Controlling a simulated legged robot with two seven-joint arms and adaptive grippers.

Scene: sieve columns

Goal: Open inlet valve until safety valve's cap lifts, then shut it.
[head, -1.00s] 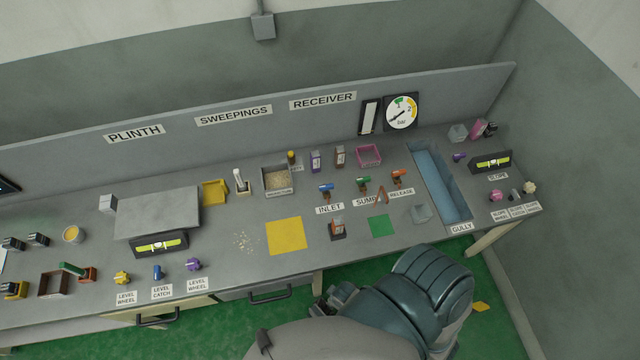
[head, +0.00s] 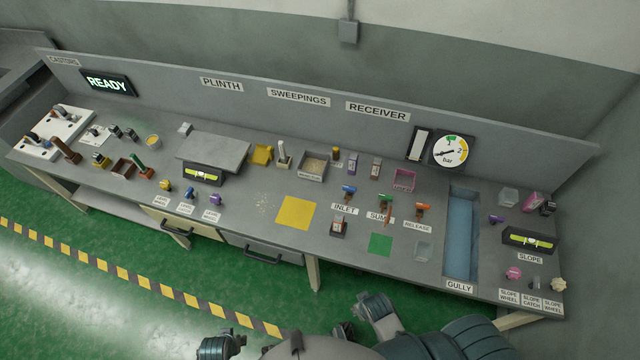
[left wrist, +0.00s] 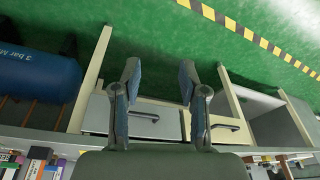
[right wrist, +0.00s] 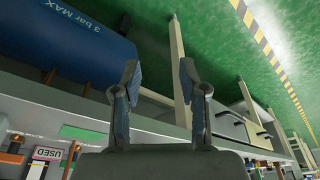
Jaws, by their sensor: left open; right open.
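In the head view the inlet valve (head: 348,190) has a blue handle and stands behind the INLET label (head: 344,210). A small post with a yellow-brown cap (head: 335,153) stands farther back; its label is too small to read, so I cannot tell if it is the safety valve. The round bar gauge (head: 449,150) has its needle pointing low left. My left gripper is open and empty in the left wrist view (left wrist: 160,82). My right gripper is open and empty in the right wrist view (right wrist: 160,76). Both are below the bench top, away from the valves.
The green-handled SUMP valve (head: 386,200) and orange RELEASE valve (head: 422,210) stand right of the inlet. The sunken gully (head: 460,235) lies farther right. A blue tank marked 3 bar MAX (right wrist: 85,30) is under the bench. Drawer handles (head: 262,253) stick out in front.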

